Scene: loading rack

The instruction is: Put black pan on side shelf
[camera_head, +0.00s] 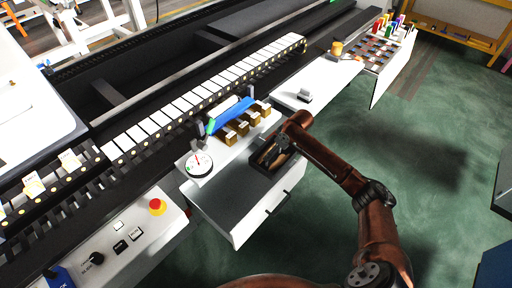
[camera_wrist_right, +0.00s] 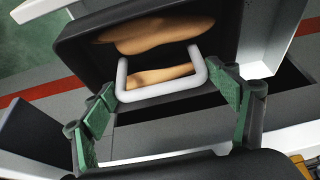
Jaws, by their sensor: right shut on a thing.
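The black pan (camera_head: 258,167) is a dark open tray with tan-brown contents. In the head view it is at the inner end of a grey-topped, white-fronted shelf unit (camera_head: 232,207). In the right wrist view the pan (camera_wrist_right: 85,50) fills the top, with a white U-shaped handle (camera_wrist_right: 165,94) on its near side. Whether the pan touches the surface below is unclear. My left gripper is not in view.
Brown boxes (camera_head: 242,127) and a blue item (camera_head: 233,117) stand just behind the pan. A round dial (camera_head: 199,164) is to the left. A white surface (camera_head: 320,78) with a small device (camera_head: 304,96) lies beyond. The grey top in front of the pan is clear.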

